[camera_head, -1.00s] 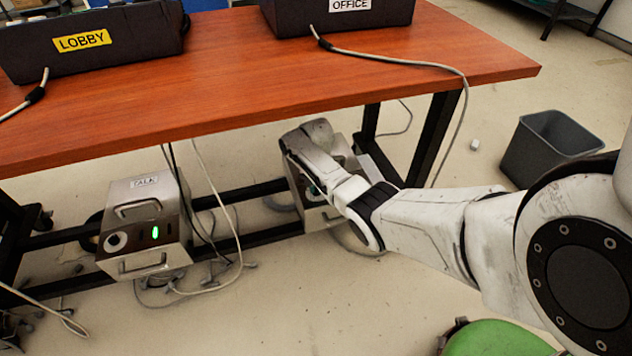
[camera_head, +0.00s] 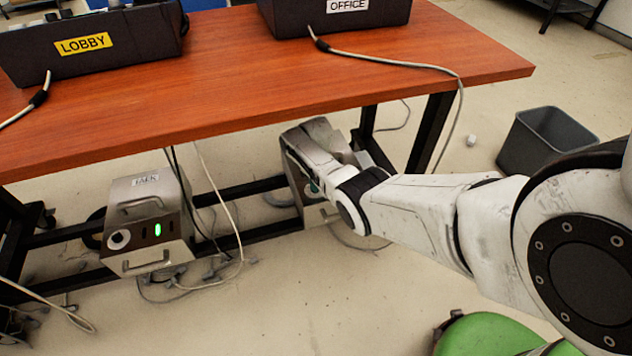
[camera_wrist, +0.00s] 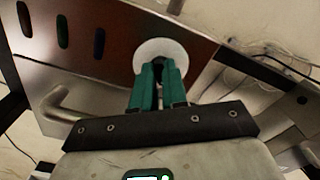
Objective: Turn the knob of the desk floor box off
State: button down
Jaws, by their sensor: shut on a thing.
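A metal floor box (camera_head: 306,192) stands under the desk, mostly hidden behind my arm in the head view. The wrist view shows its dark brownish front panel (camera_wrist: 112,22) with a round white dial plate (camera_wrist: 158,47) and several dark, unlit slots. My gripper (camera_wrist: 160,70) has its green fingers closed on the knob at this plate. The fingers cover most of the knob, so its turn angle cannot be told. The box's label is not visible.
A second box (camera_head: 145,225) labelled TALK, with a green light, stands to the left. Cables hang between the boxes. The wooden desk (camera_head: 300,75) is overhead, with black legs and crossbars.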

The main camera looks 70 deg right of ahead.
jog(key=shift+s+f+n, duration=0.1)
jog(key=shift+n, duration=1.1)
jog(key=c, duration=1.2)
grip_release()
jog(key=shift+o, duration=0.2)
notch_tip(320, 180, up, 11)
jog(key=p, duration=0.6)
jog(key=shift+f, duration=0.1)
